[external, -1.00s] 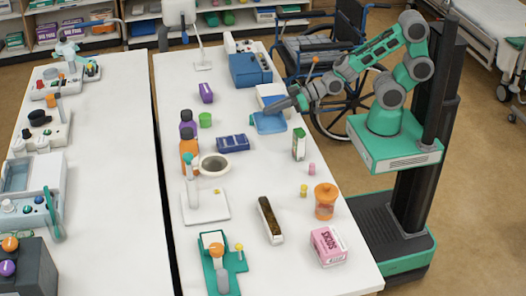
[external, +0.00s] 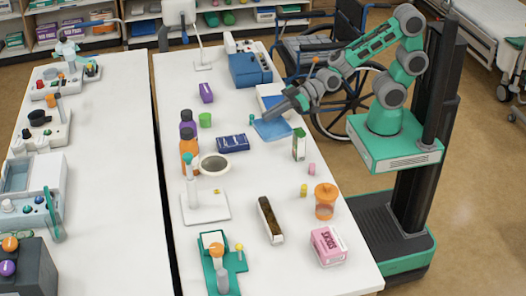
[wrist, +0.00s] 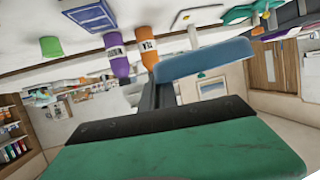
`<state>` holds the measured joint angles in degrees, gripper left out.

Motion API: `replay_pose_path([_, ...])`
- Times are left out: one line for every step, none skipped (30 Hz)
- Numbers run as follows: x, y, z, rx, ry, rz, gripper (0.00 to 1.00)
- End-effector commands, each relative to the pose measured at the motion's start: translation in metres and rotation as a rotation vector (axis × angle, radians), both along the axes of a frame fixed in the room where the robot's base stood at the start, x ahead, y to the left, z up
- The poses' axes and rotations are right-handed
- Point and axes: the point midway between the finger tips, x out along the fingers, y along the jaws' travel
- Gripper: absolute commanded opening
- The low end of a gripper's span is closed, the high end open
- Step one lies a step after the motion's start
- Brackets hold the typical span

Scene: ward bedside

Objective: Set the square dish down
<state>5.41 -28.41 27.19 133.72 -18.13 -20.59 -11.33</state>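The square dish (external: 273,130) is blue and shallow, near the right side of the white table in the external view. My gripper (external: 270,114) is at its far edge, reaching in from the right. In the wrist view the dish (wrist: 205,60) shows nearly edge-on and tilted, at the ends of my dark fingers (wrist: 164,90). The fingers appear closed on its edge; the exact contact is hidden. I cannot tell whether its underside touches the table.
A small teal item (external: 252,119) stands just left of the dish. A dark blue box (external: 232,143) lies to its lower left, and a green-and-white carton (external: 299,145) stands to its lower right. A blue-and-white tray (external: 269,91) lies behind my gripper.

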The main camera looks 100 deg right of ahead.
Motion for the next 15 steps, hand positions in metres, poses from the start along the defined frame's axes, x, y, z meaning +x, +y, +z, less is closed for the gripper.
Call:
replay_pose_path([0.016, 0.008, -0.012, 0.008, 0.009, 0.047, 0.00])
replay_pose_path([0.024, 0.014, -0.016, 0.012, 0.009, 0.082, 0.00])
replay_pose_path([0.036, 0.022, -0.020, 0.018, 0.010, 0.129, 0.00])
replay_pose_path([0.043, 0.028, -0.024, 0.021, 0.009, 0.164, 0.00])
replay_pose_path([0.051, 0.034, -0.029, 0.024, 0.011, 0.198, 0.00])
replay_pose_path([0.059, 0.040, -0.033, 0.028, 0.011, 0.241, 0.00])
replay_pose_path([0.065, 0.044, -0.036, 0.031, 0.012, 0.272, 0.00])
replay_pose_path([0.070, 0.048, -0.040, 0.033, 0.014, 0.300, 0.00])
replay_pose_path([0.077, 0.052, -0.045, 0.037, 0.015, 0.337, 0.00])
replay_pose_path([0.082, 0.055, -0.049, 0.039, 0.016, 0.365, 0.00])
replay_pose_path([0.086, 0.058, -0.052, 0.042, 0.017, 0.390, 0.00])
replay_pose_path([0.091, 0.061, -0.057, 0.046, 0.019, 0.424, 0.00])
replay_pose_path([0.094, 0.063, -0.061, 0.049, 0.021, 0.449, 0.00])
replay_pose_path([0.097, 0.065, -0.064, 0.051, 0.022, 0.472, 0.00])
replay_pose_path([0.101, 0.067, -0.069, 0.054, 0.025, 0.502, 0.00])
